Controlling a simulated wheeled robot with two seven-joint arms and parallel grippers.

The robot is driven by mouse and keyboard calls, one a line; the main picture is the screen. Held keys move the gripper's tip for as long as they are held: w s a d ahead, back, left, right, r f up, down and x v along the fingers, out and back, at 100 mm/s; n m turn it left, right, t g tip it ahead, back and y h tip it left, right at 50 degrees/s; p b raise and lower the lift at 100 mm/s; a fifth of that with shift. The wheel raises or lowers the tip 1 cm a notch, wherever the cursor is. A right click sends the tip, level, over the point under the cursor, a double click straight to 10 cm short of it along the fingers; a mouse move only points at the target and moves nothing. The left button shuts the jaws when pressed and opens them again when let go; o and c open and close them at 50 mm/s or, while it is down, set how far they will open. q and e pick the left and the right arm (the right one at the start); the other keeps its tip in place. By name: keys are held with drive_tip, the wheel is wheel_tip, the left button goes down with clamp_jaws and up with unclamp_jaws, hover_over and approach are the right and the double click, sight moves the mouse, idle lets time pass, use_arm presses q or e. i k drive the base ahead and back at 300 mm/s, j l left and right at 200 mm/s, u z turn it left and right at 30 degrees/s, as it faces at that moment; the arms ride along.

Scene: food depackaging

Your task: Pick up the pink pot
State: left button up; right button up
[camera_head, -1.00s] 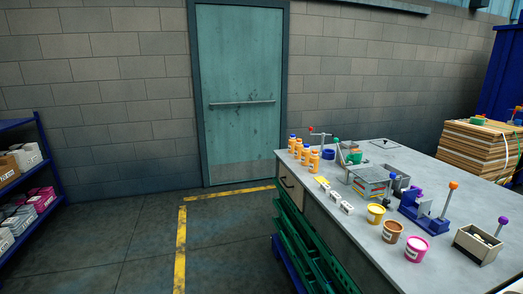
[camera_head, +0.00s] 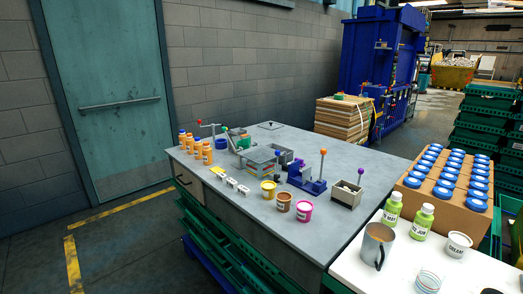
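The pink pot (camera_head: 304,211) stands upright on the grey workbench (camera_head: 330,235), near its front edge. It has a white label on its front. A brown pot (camera_head: 284,202) and a yellow pot (camera_head: 268,191) stand in a row to its left. Neither of my grippers shows in this view.
A blue lever device (camera_head: 306,178) and a grey box (camera_head: 346,195) stand behind the pink pot. Several orange bottles (camera_head: 196,150) stand at the bench's left. At right, a white table holds a metal jug (camera_head: 375,246), green bottles (camera_head: 422,221) and a box of blue-lidded jars (camera_head: 450,205).

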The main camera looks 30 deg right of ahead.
sight(305, 208)
drive_tip(key=z, duration=1.25)
